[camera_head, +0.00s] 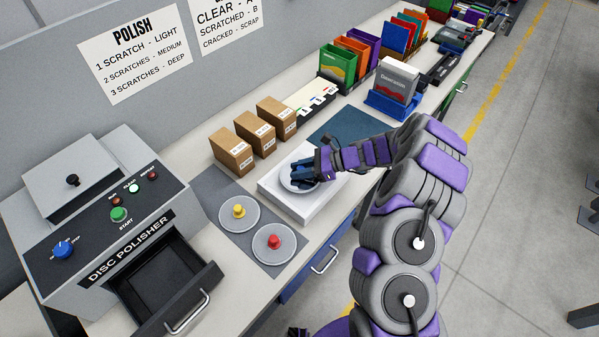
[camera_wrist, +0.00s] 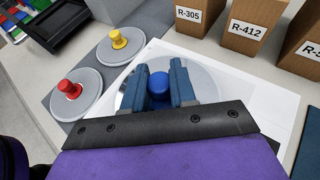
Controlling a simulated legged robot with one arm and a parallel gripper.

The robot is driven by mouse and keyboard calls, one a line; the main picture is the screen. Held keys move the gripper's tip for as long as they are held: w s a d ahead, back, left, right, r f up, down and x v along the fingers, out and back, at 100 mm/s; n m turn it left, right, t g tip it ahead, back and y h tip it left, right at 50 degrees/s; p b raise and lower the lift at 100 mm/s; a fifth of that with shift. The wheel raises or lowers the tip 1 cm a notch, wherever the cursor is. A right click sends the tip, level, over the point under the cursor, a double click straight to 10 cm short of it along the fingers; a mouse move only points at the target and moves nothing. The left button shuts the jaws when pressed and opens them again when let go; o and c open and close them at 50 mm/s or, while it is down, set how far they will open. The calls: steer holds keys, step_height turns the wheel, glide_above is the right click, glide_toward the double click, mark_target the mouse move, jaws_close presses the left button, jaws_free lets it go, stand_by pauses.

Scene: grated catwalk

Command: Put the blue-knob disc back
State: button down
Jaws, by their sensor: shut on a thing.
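The disc with the blue knob (camera_wrist: 158,84) is a pale grey round plate, and its plate (camera_head: 286,184) shows in the head view on a white block (camera_head: 305,204). My gripper (camera_head: 299,175) is over this disc. In the wrist view my gripper's two blue-grey fingers (camera_wrist: 160,70) are shut on the blue knob from both sides. Whether the disc touches the block beneath cannot be told. A yellow-knob disc (camera_head: 239,212) and a red-knob disc (camera_head: 274,241) lie on a grey mat (camera_head: 219,190) left of the block.
The disc polisher (camera_head: 125,222), its black drawer (camera_head: 168,280) pulled out, stands at the left. Three brown boxes (camera_head: 233,151) stand behind the block. A dark blue mat (camera_head: 345,128) and a blue stand (camera_head: 393,104) are to the right.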

step_height(320, 180, up, 2)
steer(key=s+d+r+p, duration=0.1)
steer(key=s+d+p, duration=0.1)
steer(key=s+d, duration=0.7)
steer(key=s, duration=0.4)
